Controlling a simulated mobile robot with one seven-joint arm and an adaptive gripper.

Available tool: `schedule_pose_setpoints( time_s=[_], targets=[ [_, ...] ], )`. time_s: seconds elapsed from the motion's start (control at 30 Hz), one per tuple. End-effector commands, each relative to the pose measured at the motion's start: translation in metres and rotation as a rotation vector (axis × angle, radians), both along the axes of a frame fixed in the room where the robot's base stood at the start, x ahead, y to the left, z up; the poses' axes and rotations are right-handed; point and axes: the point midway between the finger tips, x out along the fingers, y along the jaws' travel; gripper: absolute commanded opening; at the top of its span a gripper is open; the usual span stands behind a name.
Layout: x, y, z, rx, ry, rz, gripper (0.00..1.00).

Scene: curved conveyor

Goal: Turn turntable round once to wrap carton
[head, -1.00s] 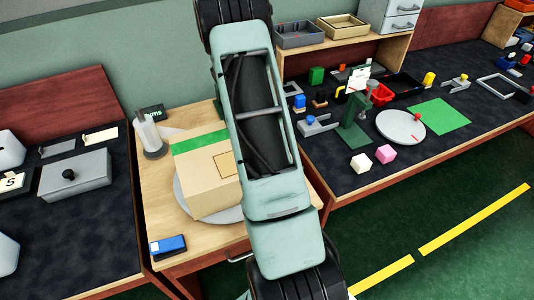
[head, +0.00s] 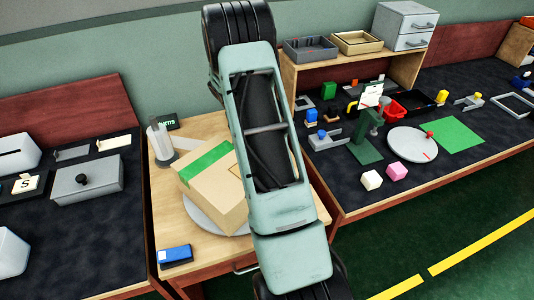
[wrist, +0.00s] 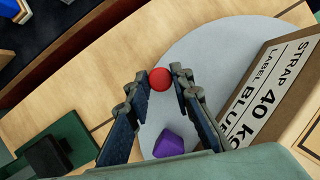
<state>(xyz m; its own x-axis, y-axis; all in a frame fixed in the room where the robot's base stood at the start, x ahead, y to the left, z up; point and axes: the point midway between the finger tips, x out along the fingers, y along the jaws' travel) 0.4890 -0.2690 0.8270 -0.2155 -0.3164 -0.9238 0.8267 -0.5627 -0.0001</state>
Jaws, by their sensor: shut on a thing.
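The turntable (head: 203,218) is a grey disc on the wooden table, and the brown carton (head: 218,200) stands on it with a green strip across its top. A red knob (wrist: 159,79) is at the turntable's rim. My gripper (wrist: 161,76) has its two fingers shut on the knob. In the head view my arm hides the gripper, the knob and the carton's right side.
A roll on a stand (head: 160,142) is close behind the carton. A blue box (head: 174,255) lies at the table's front left. A purple object (wrist: 168,143) shows between my fingers. Dark benches with grey boxes (head: 85,184) and small parts flank the table.

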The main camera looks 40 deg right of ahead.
Motion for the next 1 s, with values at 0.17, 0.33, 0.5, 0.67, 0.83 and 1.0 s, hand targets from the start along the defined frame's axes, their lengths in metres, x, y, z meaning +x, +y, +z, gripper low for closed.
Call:
schedule_pose_setpoints(
  time_s=[0.17,0.33,0.5,0.67,0.83,1.0],
  targets=[
    [0.0055,0.0017,0.0002,0.0,-0.002,0.035,0.0],
    [0.0077,0.0022,0.0,0.0,-0.001,0.052,0.0],
    [0.0083,0.0024,0.0001,0.0,-0.002,0.057,0.0],
    [0.0082,0.0024,0.0,0.001,-0.001,0.056,0.0],
    [0.008,0.0024,0.0,0.001,-0.001,0.056,0.25],
    [0.0078,0.0022,-0.0001,0.001,-0.001,0.056,0.37]
  ],
)
